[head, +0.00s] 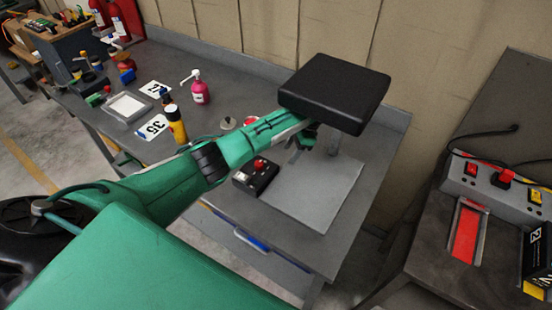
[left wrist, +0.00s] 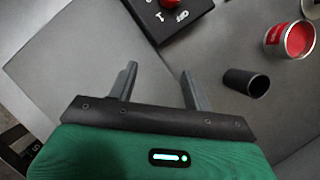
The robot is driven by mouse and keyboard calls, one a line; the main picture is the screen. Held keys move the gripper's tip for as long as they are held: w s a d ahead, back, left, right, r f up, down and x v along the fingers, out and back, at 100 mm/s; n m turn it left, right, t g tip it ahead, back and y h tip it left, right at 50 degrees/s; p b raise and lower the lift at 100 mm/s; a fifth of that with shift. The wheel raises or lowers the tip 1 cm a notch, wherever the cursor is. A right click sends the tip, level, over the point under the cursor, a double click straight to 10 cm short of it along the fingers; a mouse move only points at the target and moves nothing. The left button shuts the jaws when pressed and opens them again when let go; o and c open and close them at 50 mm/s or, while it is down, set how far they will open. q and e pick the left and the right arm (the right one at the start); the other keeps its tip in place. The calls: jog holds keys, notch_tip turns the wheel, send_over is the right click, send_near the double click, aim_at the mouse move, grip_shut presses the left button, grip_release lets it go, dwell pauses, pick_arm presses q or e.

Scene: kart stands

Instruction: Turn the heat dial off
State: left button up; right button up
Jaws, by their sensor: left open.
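A black control box (head: 256,178) with a red knob (head: 260,164) on top sits on the grey bench, at the left edge of a flat grey plate (head: 315,190). In the left wrist view the box (left wrist: 183,22) is at the top, with white markings and part of the red knob (left wrist: 169,3) cut by the frame edge. My left gripper (left wrist: 159,70) is open and empty, its fingers pointing toward the box but apart from it. In the head view my left gripper (head: 304,142) is partly hidden by the black square pad above. My right gripper is not in view.
The black square pad (head: 335,92) stands raised over the plate. An open red tin (left wrist: 290,38) and a black cylinder (left wrist: 246,82) are near the box. A pink bottle (head: 200,88) and yellow bottle (head: 176,124) stand left. Another bench (head: 440,240) is right.

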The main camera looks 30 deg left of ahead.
pick_arm(q)
jog(key=shift+w+d+b, duration=0.45)
jog(key=shift+w+d, duration=0.45)
jog(key=shift+d, duration=0.1)
jog(key=shift+s, duration=0.1)
